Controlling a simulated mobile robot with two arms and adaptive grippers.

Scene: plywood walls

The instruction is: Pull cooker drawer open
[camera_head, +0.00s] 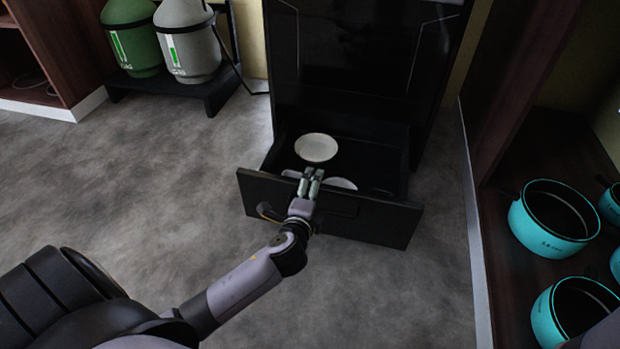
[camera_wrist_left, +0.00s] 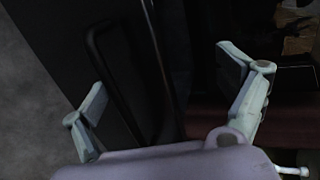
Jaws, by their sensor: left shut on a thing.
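The black cooker (camera_head: 350,55) stands at the back centre in the head view. Its bottom drawer (camera_head: 385,222) is pulled out, with its inside showing. A white plate (camera_head: 316,147) lies in the drawer, and a second plate (camera_head: 341,184) is partly hidden behind the drawer front and my gripper. My left gripper (camera_head: 311,182) is at the top edge of the drawer front, left of its middle, and is shut on it. In the left wrist view its two fingers (camera_wrist_left: 165,92) stand on either side of the dark drawer front (camera_wrist_left: 112,70). My right gripper is not in view.
Green (camera_head: 131,38) and grey (camera_head: 188,42) gas bottles stand on a low dark stand at the back left. A shelf with turquoise pots (camera_head: 553,218) is at the right. The grey floor in front of the drawer is clear apart from my arm above it.

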